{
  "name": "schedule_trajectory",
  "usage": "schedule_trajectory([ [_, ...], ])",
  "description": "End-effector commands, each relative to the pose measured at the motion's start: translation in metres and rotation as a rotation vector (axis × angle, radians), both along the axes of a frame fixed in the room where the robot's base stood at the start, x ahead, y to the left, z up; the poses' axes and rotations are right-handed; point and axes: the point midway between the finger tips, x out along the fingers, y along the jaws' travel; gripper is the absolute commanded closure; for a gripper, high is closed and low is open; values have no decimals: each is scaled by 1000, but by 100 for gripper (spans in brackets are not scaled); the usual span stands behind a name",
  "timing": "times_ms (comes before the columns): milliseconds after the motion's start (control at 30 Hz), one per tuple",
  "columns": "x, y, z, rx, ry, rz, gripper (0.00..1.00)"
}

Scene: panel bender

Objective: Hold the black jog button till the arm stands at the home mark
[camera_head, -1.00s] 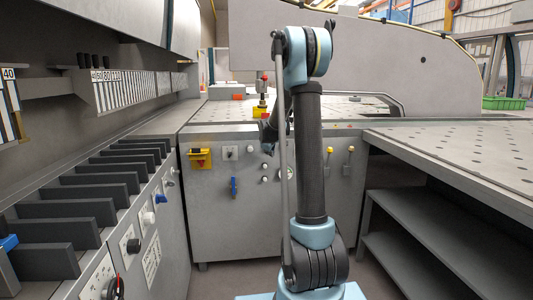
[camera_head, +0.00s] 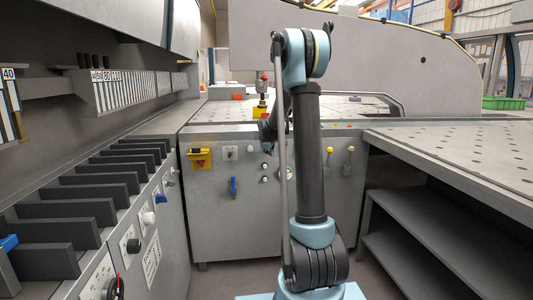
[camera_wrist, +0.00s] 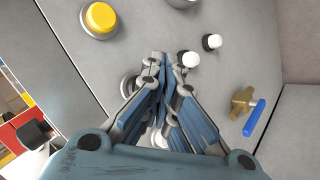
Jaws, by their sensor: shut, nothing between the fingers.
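My gripper (camera_wrist: 161,58) is shut and empty in the wrist view, its fingertips in front of the grey control panel. In the head view my gripper (camera_head: 267,132) is small and partly dark against the cabinet front, left of my upright arm. Two small buttons with white faces and dark sides, a nearer one (camera_wrist: 190,59) and a farther one (camera_wrist: 212,41), sit just right of the fingertips. I cannot tell which control is the black jog button; the fingers may cover it. A round collar (camera_wrist: 127,86) is partly hidden left of the fingers. I cannot make out the home mark.
A large yellow button (camera_wrist: 98,18) stands out upper left in the wrist view. A blue-handled lever (camera_wrist: 253,117) is at right, also on the cabinet front (camera_head: 233,187). A yellow switch box (camera_head: 200,158) is left of it. A perforated table (camera_head: 470,150) bounds the right.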

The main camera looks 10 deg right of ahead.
Motion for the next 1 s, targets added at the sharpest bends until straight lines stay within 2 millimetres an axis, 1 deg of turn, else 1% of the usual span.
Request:
schedule_trajectory([
  [600, 0, 0, 0, 0, 0, 0, 100],
  [1000, 8, 0, 2, 0, 0, 0, 100],
])
